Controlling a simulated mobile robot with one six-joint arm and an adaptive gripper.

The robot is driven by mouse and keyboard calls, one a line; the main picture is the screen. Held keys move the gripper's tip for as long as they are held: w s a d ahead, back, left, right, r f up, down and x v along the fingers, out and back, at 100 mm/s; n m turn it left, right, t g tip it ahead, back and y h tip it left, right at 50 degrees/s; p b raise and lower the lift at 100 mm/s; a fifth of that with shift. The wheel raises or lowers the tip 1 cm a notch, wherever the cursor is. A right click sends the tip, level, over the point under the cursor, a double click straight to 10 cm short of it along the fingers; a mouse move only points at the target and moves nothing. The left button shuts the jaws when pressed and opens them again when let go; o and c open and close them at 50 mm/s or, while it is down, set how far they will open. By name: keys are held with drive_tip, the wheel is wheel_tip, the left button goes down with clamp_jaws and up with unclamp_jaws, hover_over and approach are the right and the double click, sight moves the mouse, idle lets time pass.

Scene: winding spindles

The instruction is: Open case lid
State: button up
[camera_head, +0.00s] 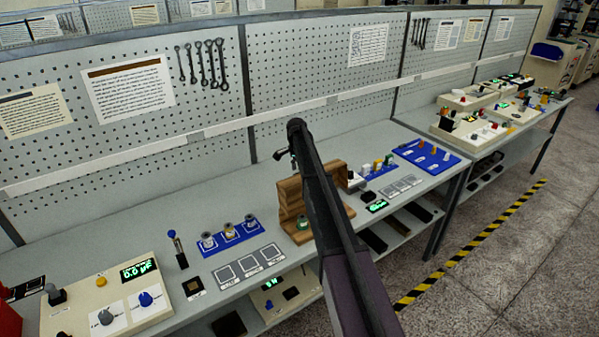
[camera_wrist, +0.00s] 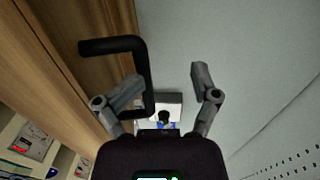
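The wooden case (camera_head: 291,200) stands on the bench, with my arm crossing in front of it and hiding its middle. How its lid stands cannot be told. In the wrist view, a brown wooden face (camera_wrist: 75,75) fills the left side, with a black bent handle (camera_wrist: 148,70) in front of it. My gripper (camera_wrist: 168,75) is open, its two grey fingers apart. The upright bar of the handle appears between the fingers, nearer the left one; contact cannot be told. In the head view the gripper is not clear at the arm's far end.
A spool (camera_head: 302,224) stands at the case's front. A blue spool tray (camera_head: 222,248) and square pads (camera_head: 250,264) lie to the left. A blue tray (camera_head: 425,155) lies to the right. A pegboard (camera_head: 310,80) rises behind the bench.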

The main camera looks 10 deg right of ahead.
idle(0.3)
drive_tip(key=shift+d, duration=0.1)
idle(0.3)
drive_tip(key=shift+w, duration=0.2)
drive_tip(key=shift+w+a+r, duration=0.15)
drive_tip(key=shift+w+a, duration=0.2)
drive_tip(key=shift+w, duration=0.35)
drive_tip(key=shift+o, duration=0.7)
drive_tip(key=shift+w+a, duration=0.3)
drive_tip(key=shift+w, duration=0.4)
drive_tip(key=shift+w+a, duration=0.15)
drive_tip(key=shift+w, duration=0.35)
drive_tip(key=shift+c, duration=0.7)
drive_tip(key=w+a, duration=0.3)
drive_tip(key=w, duration=0.7)
drive_tip(key=shift+w+a, duration=0.4)
